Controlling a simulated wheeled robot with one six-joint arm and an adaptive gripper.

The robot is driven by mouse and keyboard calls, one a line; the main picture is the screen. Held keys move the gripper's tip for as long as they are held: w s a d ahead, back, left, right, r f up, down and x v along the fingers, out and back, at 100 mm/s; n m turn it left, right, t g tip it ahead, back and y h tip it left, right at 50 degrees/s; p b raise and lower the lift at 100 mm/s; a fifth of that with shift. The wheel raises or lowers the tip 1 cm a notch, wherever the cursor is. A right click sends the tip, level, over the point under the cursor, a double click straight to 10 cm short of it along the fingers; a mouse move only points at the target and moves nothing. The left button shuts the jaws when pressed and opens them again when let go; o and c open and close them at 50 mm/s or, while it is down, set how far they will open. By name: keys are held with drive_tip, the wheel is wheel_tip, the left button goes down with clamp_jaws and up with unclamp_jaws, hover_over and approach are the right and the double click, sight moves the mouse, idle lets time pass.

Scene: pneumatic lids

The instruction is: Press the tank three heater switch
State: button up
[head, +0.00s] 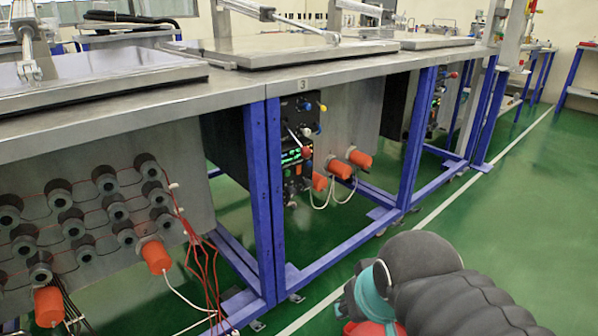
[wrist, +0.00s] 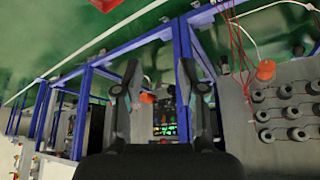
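The tank three control panel (head: 297,145) is a dark upright box under the bench, below a label plate marked 3 (head: 302,86). It has green lit displays, a red knob (head: 306,152) and small blue and yellow knobs. I cannot tell which control is the heater switch. In the wrist view, which looks upside down, the panel (wrist: 164,122) shows between the fingers, partly hidden by my gripper. My gripper (wrist: 160,66) is open, its two fingers well apart with nothing between them. It is apart from the panel. The head view shows my arm at the lower right, not the fingertips.
Blue bench legs (head: 263,200) stand beside the panel. Orange cylinders (head: 360,158) with white cables are on the tank wall to its right. Red wires (head: 205,270) hang at the left. Flat metal lids (head: 280,50) lie on the bench. Green floor (head: 500,215) is clear at the right.

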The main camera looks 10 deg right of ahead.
drive_tip(key=shift+d+f, duration=0.1)
drive_tip(key=shift+d, duration=0.1)
clamp_jaws()
drive_tip(key=w+d+f+n+t+h+b, duration=0.1)
drive_tip(key=w+d+f+n, duration=0.1)
drive_tip(key=w+d+f, duration=0.6)
drive_tip(key=w+d+f+n+t+h+b, duration=0.15)
drive_tip(key=w+d+f, duration=0.3)
drive_tip(key=w, duration=0.65)
drive_tip(key=w+d+f+n, duration=0.3)
drive_tip(key=w+d+f, duration=0.2)
drive_tip(key=w+d, duration=0.3)
drive_tip(key=w+a+r+n+t+y, duration=0.2)
drive_tip(key=w+a+n+t+y, duration=0.2)
drive_tip(key=w+n+t, duration=0.35)
drive_tip(key=w+a+r+n+t+y, duration=0.1)
drive_tip(key=a+r+n+y, duration=0.7)
drive_tip(key=r+n, duration=0.2)
drive_tip(key=shift+w+a+r, duration=0.25)
drive_tip(key=shift+w+r, duration=0.05)
drive_tip(key=shift+r, duration=0.35)
